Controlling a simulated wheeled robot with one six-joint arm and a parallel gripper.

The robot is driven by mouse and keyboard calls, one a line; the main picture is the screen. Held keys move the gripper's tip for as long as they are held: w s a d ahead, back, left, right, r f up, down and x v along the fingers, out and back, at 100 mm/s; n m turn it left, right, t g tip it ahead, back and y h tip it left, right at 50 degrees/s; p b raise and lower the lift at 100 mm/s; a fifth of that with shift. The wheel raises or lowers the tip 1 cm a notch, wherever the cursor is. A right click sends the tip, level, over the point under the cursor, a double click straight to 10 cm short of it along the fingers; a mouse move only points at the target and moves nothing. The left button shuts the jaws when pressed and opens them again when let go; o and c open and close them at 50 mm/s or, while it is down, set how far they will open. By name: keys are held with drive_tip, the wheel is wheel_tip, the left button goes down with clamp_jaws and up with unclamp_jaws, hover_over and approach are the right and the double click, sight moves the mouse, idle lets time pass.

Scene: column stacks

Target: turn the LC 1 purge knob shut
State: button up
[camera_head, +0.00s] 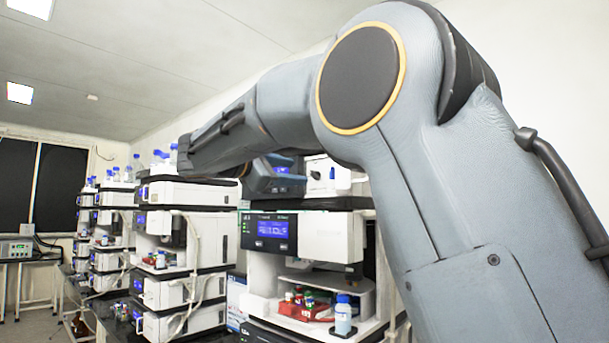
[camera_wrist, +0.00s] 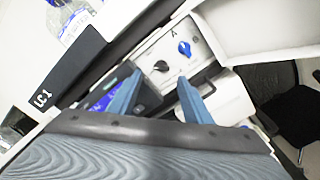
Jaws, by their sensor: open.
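In the wrist view the black label reading LC 1 (camera_wrist: 42,98) is on the left of the instrument. A white panel (camera_wrist: 150,50) holds a black knob (camera_wrist: 161,66) and a blue knob (camera_wrist: 185,48). I cannot read a purge label on either knob. My gripper (camera_wrist: 160,76) is open and empty, its two blue fingers spread. In the picture, the black knob lies between the fingertips, and the blue knob lies just beyond the right fingertip. I see no contact. In the head view my gripper (camera_head: 272,180) is left of the same panel's knobs, partly hidden by my arm.
Below the panel, a module with a lit blue display (camera_head: 271,229) stands over a bay with a red vial rack (camera_head: 302,307) and a blue-capped bottle (camera_head: 343,316). More instrument stacks (camera_head: 180,250) stand to the left. A dark chair (camera_wrist: 285,105) is at the wrist view's right.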

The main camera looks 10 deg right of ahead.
sight(312, 175)
drive_tip(key=p+x, duration=0.2)
drive_tip(key=x, duration=0.4)
drive_tip(key=shift+d, duration=0.2)
drive_tip(key=c, duration=1.1)
